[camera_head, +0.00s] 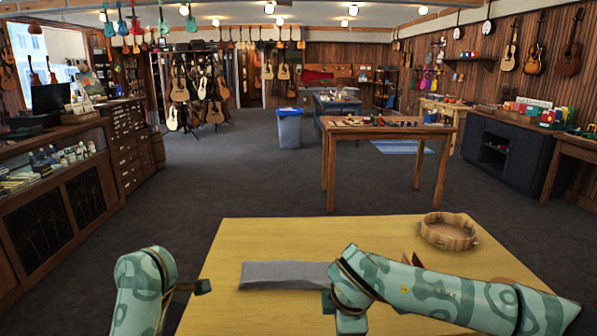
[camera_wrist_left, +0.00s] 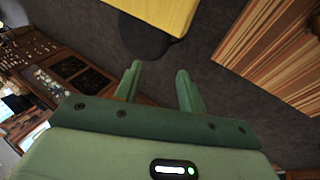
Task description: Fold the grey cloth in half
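The grey cloth (camera_head: 283,275) lies on the yellow table (camera_head: 300,235) as a narrow, flat strip. Its right end is hidden behind my right arm, so I cannot tell how its layers lie. My left gripper (camera_head: 202,287) is left of the cloth, near the table's left edge and apart from the cloth. In the left wrist view, the left gripper's (camera_wrist_left: 158,85) two green fingers are spread with nothing between them. My right arm reaches in from the right across the table. The right gripper (camera_head: 345,316) is at the cloth's right end, its fingers too unclear to read.
A round wooden tambourine-like ring (camera_head: 449,232) sits at the table's back right. A brown piece (camera_head: 410,258) shows partly behind my right arm. The table's back left is clear. Beyond are a wooden worktable (camera_head: 385,130), a blue-lidded bin (camera_head: 289,128) and open floor.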

